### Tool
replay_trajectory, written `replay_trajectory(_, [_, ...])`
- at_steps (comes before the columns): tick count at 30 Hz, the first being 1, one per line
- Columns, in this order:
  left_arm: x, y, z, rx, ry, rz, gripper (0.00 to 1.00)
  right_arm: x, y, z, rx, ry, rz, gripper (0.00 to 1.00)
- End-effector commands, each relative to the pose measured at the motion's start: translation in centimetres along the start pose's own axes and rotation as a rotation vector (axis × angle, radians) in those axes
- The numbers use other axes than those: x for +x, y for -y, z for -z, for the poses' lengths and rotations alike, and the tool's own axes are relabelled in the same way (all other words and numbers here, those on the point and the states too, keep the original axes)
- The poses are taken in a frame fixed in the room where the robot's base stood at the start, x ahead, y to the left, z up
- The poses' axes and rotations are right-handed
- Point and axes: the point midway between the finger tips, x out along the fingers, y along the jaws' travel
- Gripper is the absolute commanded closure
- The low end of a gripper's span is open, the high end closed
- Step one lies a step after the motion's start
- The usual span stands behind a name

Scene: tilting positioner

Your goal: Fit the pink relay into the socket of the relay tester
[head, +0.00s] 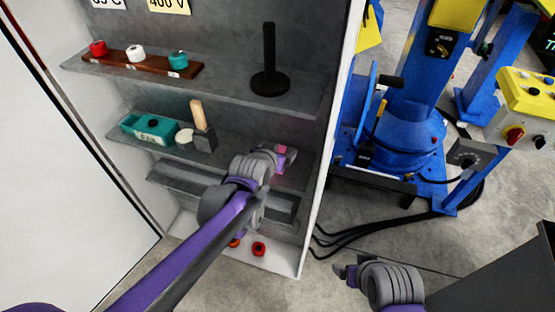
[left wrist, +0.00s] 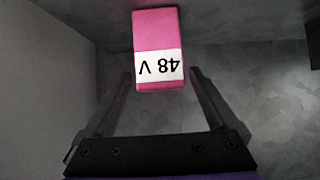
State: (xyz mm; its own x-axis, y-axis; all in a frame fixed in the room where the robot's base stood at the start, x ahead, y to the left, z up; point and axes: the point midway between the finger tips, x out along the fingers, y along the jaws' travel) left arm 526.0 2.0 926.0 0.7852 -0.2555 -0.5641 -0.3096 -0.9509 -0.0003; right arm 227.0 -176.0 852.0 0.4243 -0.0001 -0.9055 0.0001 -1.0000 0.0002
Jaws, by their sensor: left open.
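The pink relay (left wrist: 156,30) shows in the left wrist view as a pink block with a white label reading "48 V", upside down in the picture. A small pink patch of it (head: 281,157) shows in the head view, on a shelf of the cabinet. My left gripper (left wrist: 160,75) is open. Its fingers stand on either side of the relay's near end, with a gap on both sides. In the head view my left gripper (head: 286,155) partly hides the relay. My right gripper (head: 346,270) is low at the right, apart from the shelves; its jaws are unclear. I cannot make out the relay tester or its socket.
Shelves above hold a wooden rack (head: 140,63) with coloured pieces, a black post (head: 269,60), a teal box (head: 150,128) and a wooden-handled brush (head: 202,125). The cabinet's right side panel (head: 325,130) is close to my left gripper. A blue positioner (head: 400,140) stands beyond it, with cables on the floor.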

Motion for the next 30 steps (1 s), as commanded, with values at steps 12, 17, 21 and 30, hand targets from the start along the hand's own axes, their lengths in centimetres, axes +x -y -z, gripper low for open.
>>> replay_trajectory(12, [2.5, 0.1, 0.0, -0.001, 0.000, 0.000, 0.07, 0.2, 0.0, -0.1, 0.000, 0.001, 0.000, 0.13])
replay_trajectory(17, [2.4, 0.1, 0.0, -0.001, 0.000, 0.000, 0.26, 0.2, 0.0, -0.1, 0.000, 0.001, 0.000, 0.13])
replay_trajectory(21, [2.4, 0.1, 0.0, -0.001, 0.000, 0.000, 0.51, 0.2, 0.0, -0.1, 0.000, 0.001, 0.000, 0.13])
replay_trajectory(30, [2.4, 0.1, 0.0, -0.001, 0.000, 0.000, 1.00, 0.2, 0.0, -0.1, 0.000, 0.001, 0.000, 0.13])
